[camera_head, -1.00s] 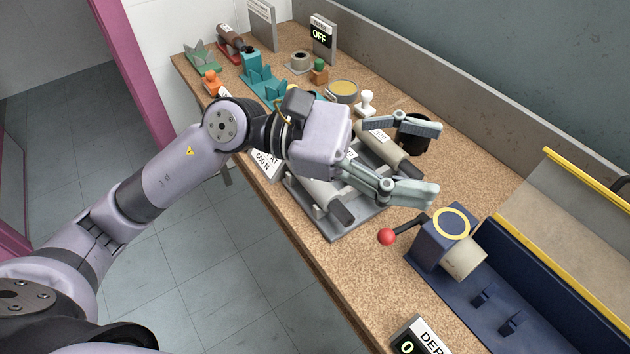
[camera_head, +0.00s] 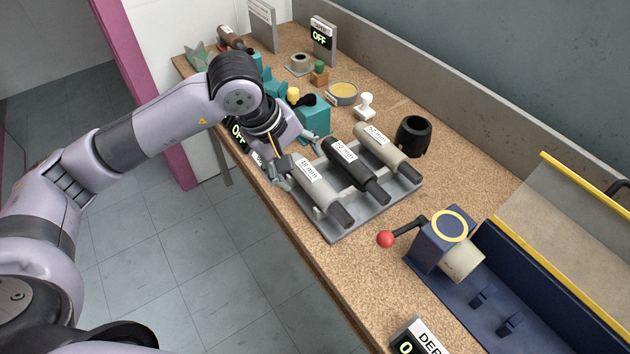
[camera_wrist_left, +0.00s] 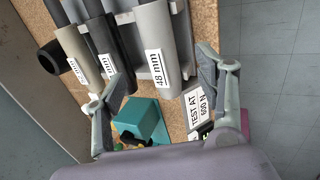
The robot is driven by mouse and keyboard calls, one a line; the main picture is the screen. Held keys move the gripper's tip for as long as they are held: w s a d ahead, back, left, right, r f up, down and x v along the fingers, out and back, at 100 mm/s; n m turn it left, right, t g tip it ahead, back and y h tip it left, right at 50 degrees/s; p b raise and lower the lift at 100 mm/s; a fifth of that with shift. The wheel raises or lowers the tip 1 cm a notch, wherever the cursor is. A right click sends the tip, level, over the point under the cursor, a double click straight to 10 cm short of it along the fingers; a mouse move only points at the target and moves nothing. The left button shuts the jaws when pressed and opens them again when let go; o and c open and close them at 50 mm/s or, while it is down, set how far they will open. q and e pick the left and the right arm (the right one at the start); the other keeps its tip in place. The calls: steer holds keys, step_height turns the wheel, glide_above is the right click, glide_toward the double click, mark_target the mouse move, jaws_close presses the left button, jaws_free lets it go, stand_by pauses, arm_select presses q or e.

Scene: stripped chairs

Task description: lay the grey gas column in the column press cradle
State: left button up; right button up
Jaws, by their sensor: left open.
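The light grey column (camera_head: 318,184), labelled 48 mm, lies nearest the bench front in a grey tray (camera_head: 375,215), dark end toward the right. In the left wrist view this column (camera_wrist_left: 158,45) appears between my fingers. My left gripper (camera_head: 298,162) is open at the column's far, labelled end, one finger on either side; contact cannot be told. At the lower right stands a blue press-like device (camera_head: 440,240) with a yellow ring and a red-knobbed lever. Small blue saddles (camera_head: 497,312) on its base are empty and look like the cradle. My right gripper is not in view.
A black column (camera_head: 352,172) and a beige column (camera_head: 385,150) lie beside the grey one. A black cup (camera_head: 413,136) and white stamp-like piece (camera_head: 364,106) stand behind. A yellow-edged guard (camera_head: 560,230) rises behind the blue base. Bench between tray and device is clear.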

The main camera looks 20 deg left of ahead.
mark_target(314, 181)
arm_select(q)
steer(key=x, duration=0.4)
steer(key=shift+d+f, duration=0.1)
steer(key=shift+f, duration=0.15)
steer(key=shift+p+x, duration=1.1)
steer(key=shift+x, duration=1.55)
steer(key=shift+w, duration=0.1)
steer(key=shift+c, duration=0.5)
steer(key=shift+r, duration=0.1)
jaws_close()
steer(key=shift+w+r, duration=0.1)
